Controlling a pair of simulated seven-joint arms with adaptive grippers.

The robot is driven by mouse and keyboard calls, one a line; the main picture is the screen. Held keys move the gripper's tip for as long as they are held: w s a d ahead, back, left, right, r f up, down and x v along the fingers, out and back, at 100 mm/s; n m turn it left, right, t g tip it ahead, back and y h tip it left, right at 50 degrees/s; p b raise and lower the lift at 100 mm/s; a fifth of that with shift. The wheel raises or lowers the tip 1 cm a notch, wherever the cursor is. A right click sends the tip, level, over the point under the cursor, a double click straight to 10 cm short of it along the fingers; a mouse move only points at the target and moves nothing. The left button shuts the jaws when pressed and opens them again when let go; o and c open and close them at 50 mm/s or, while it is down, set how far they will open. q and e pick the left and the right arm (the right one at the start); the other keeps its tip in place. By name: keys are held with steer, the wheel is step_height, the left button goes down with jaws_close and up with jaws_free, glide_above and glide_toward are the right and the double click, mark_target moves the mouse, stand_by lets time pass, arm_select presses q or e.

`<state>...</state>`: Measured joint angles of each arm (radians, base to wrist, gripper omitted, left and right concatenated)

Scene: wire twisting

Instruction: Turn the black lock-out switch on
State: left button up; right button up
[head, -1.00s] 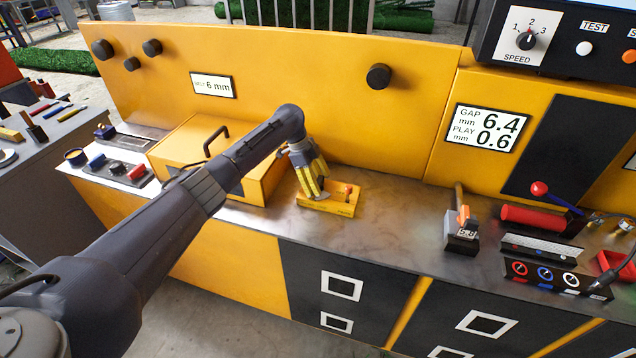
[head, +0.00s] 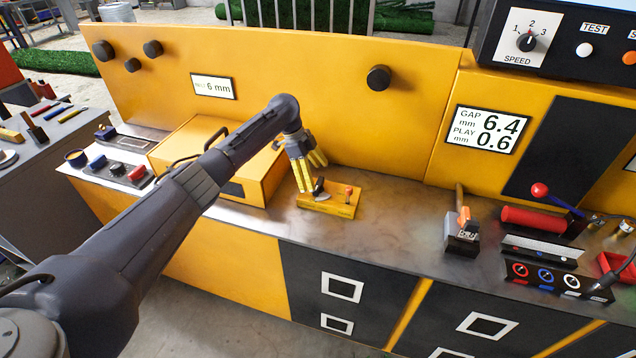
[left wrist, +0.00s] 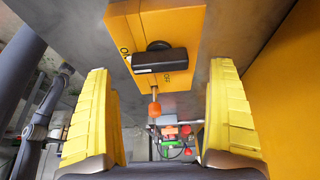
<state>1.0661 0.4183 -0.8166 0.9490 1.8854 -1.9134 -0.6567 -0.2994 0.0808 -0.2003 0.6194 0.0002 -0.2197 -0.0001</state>
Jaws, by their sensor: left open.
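A yellow switch box (head: 330,205) lies on the steel bench. On it are the black lock-out switch (head: 319,186) and a small red-tipped lever (head: 349,190). In the left wrist view, the box (left wrist: 185,22) is at top centre. The black switch handle (left wrist: 160,61) lies crosswise, with partly readable marks beside it. The lever's orange tip (left wrist: 154,109) is nearer. My left gripper (head: 312,177) is open and empty, just above the switch end of the box. Its yellow fingers stand wide apart in the wrist view (left wrist: 160,78). My right gripper is not in view.
A yellow box with a black handle (head: 215,135) stands left of my gripper. A tall yellow panel (head: 300,90) closes off the back. A grey block with an orange top (head: 462,230) and a red cylinder (head: 531,217) stand to the right. Bare bench (head: 400,215) lies between.

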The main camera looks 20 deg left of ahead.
arm_select(q)
steer(key=v, duration=0.8)
steer(key=shift+r, duration=0.2)
